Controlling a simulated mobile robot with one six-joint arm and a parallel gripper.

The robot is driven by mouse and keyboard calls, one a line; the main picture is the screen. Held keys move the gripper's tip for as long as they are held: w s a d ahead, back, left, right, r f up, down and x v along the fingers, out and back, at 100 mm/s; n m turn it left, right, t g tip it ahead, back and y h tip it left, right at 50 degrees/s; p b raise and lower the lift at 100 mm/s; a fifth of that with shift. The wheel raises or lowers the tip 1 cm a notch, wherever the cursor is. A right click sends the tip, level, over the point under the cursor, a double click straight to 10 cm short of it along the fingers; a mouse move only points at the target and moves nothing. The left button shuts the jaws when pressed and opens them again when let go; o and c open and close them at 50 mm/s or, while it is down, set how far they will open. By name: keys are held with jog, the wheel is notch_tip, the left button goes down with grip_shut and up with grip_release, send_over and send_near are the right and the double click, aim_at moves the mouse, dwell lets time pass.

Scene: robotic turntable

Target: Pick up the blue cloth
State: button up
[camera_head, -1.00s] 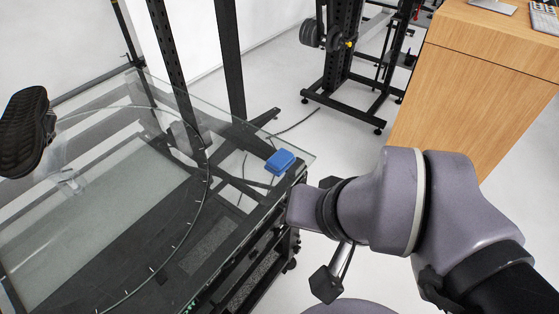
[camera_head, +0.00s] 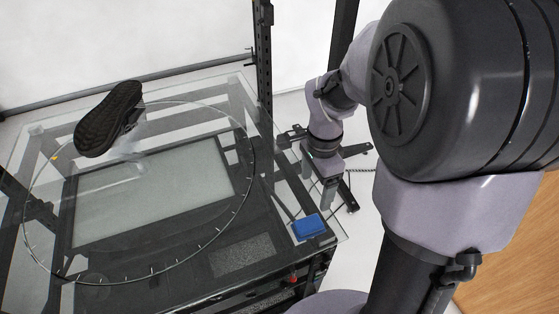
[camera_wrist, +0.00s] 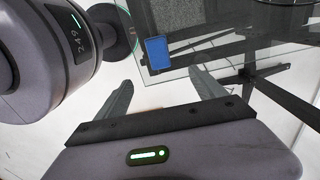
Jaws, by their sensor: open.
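The blue cloth (camera_head: 308,227) is a small folded pad. It lies flat on the glass table top (camera_head: 335,232) near the table's right corner. In the wrist view the blue cloth (camera_wrist: 157,53) is ahead of the fingers, close to the glass edge. My gripper (camera_head: 318,188) is beyond the cloth in the head view, near the table's right edge, fingers pointing down. In the wrist view my gripper (camera_wrist: 160,95) is open, with nothing between its fingers. The cloth is fully visible and apart from the fingers.
A black shoe (camera_head: 108,119) stands up on a clear support at the table's left. A large ring marks the turntable (camera_head: 207,249). A black upright post (camera_head: 264,60) rises behind the table. A wooden cabinet (camera_head: 520,260) is at the lower right.

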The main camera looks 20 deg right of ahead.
jog(key=b, duration=0.6)
send_over(309, 224)
notch_tip(309, 224, down, 12)
jog(key=shift+f, duration=0.1)
notch_tip(309, 224, down, 6)
jog(key=b, duration=0.2)
jog(key=shift+r+b, duration=0.25)
jog(key=shift+b, duration=0.1)
jog(key=shift+r, duration=0.2)
jog(key=shift+c, duration=0.2)
jog(key=c, duration=1.4)
